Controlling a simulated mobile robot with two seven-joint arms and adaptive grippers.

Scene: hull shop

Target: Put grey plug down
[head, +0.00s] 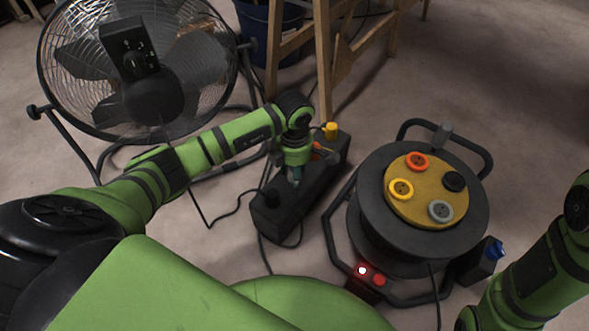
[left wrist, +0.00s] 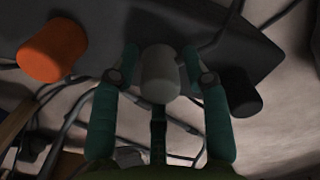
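The grey plug (left wrist: 160,76) is between the fingertips of my left gripper (left wrist: 160,58) in the left wrist view. Both teal fingers appear to touch its sides, and a dark cable runs back from it. In the head view my left gripper (head: 295,176) points down over the middle of a black power strip (head: 275,215), and the grey plug is hidden there. I cannot tell whether the plug sits in the strip or just above it. My right arm shows at the right edge, but its fingers are not visible.
An orange plug (left wrist: 52,50) and a black plug (left wrist: 241,92) flank the grey one. A yellow plug (head: 330,130) stands at the strip's far end. A cable reel (head: 365,225) with coloured socket rings is to the right, a fan (head: 150,100) to the left, wooden trestles (head: 322,60) behind.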

